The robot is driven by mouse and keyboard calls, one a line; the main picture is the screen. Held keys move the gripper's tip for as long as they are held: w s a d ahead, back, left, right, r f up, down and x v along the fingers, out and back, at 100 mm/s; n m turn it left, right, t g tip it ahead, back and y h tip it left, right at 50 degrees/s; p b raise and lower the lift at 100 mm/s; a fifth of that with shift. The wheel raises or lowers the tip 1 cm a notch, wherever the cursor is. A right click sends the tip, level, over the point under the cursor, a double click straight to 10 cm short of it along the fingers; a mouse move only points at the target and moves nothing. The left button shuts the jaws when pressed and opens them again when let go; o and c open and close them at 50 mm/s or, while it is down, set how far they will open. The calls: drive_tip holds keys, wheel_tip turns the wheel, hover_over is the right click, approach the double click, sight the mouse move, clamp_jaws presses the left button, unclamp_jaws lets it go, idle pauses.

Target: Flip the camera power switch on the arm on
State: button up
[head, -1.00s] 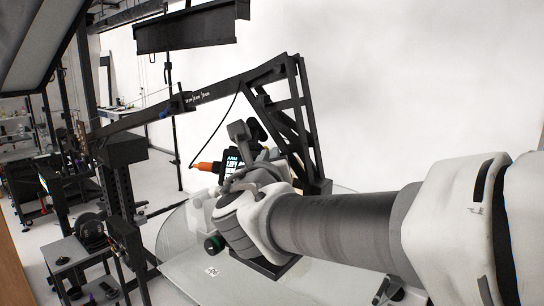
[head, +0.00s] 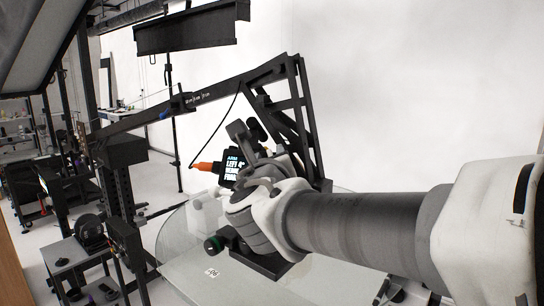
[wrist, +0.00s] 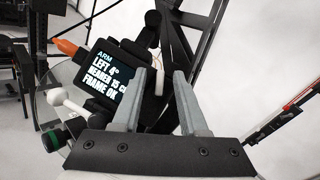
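The black truss arm (head: 245,82) crosses the head view and comes down over the turntable. A black display (head: 232,166) with an orange-tipped piece (head: 203,166) is mounted near its lower end. In the wrist view the display (wrist: 108,78) reads "ARM LEFT 4°, NEARER 15 CM, FRAME OK", just left of my gripper (wrist: 162,72). My gripper is open, its two grey fingers apart, with dark camera parts and a small pale piece behind the gap. I cannot clearly make out the power switch. My wrist hides part of the rig in the head view.
A clear round turntable (head: 180,235) lies below, with a small label on it. A green-and-black knob (head: 213,244) sits near my wrist. A trolley (head: 68,255) and stands are at the left; a white backdrop (head: 400,80) is behind.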

drive_tip(key=shift+s, duration=0.1)
drive_tip(key=s, duration=1.7)
drive_tip(key=shift+s+r, duration=0.15)
drive_tip(key=shift+r, duration=0.05)
drive_tip(key=d+f+m+g+h, duration=0.4)
drive_tip(key=d+f+m+g, duration=0.2)
drive_tip(key=d+f+m, duration=0.8)
drive_tip(key=s+f+m+g+y, duration=0.2)
drive_tip(key=s+f+m+g, duration=0.1)
drive_tip(key=m, duration=1)
drive_tip(key=s+f+m+g+y+b, duration=0.1)
drive_tip(key=f+m, duration=0.4)
drive_tip(key=m, duration=0.8)
drive_tip(key=s+d+g+y, duration=0.1)
drive_tip(key=s+g, duration=0.1)
drive_tip(key=shift+s, duration=0.4)
